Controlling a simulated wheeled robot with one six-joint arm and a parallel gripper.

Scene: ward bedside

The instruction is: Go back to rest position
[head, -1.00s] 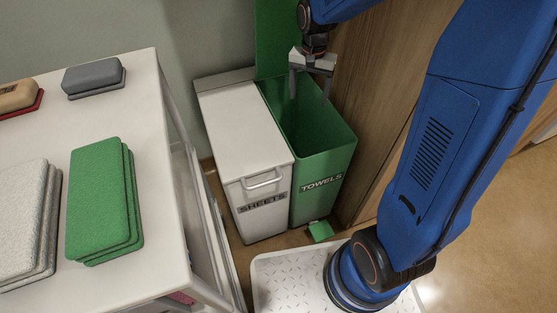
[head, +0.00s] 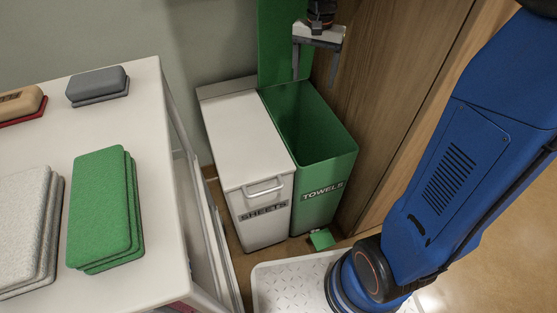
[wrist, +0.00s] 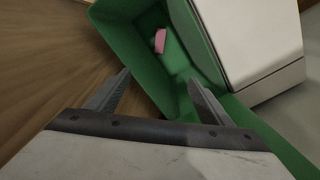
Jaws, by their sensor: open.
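My gripper (head: 316,62) is open and empty, above the back of the green TOWELS bin (head: 326,160). The bin's lid (head: 284,45) stands raised at the back. In the wrist view my gripper (wrist: 150,95) has its fingers spread, pointing down over the green bin (wrist: 122,32). A pink item (wrist: 160,41) lies inside the bin in that view; the head view does not show it.
The closed white SHEETS bin (head: 243,140) stands left of the green bin. A wooden panel (head: 400,80) stands close at right.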

